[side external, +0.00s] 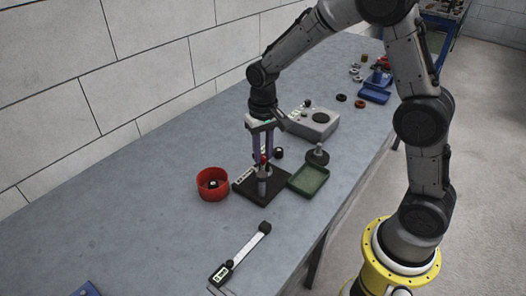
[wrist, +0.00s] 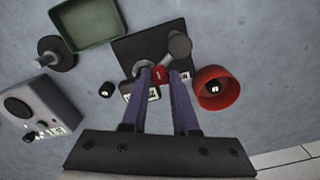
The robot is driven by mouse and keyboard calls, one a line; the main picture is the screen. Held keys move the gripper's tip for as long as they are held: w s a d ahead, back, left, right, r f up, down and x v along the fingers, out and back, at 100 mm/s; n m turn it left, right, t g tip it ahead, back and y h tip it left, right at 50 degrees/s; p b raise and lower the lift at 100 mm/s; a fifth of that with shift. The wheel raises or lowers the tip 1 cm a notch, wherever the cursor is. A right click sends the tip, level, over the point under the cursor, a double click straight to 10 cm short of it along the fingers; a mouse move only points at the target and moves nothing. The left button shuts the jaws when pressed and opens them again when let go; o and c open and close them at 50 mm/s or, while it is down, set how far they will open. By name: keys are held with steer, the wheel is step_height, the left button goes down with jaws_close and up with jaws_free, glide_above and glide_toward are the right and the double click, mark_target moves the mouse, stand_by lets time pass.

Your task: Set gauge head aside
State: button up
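A black square base plate (side external: 250,190) lies on the bench with an upright grey metal post (side external: 262,187) on it. A small red part (side external: 263,159), perhaps the gauge head, sits at the top of the post. My gripper (side external: 263,160) points straight down over the plate, one purple finger on each side of the red part. In the wrist view the red part (wrist: 160,75) shows between the fingertips (wrist: 162,76). I cannot tell whether the fingers press on it. A grey cylinder (wrist: 179,45) shows just beyond them.
A red bowl (side external: 202,187) holding a small black piece stands left of the plate. A green tray (side external: 309,179) lies right of it, near a dark round stand (side external: 318,157). A grey instrument box (side external: 314,121) is behind.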

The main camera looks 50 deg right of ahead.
jaws_close()
steer(key=shift+r, duration=0.1)
stand_by(1.0)
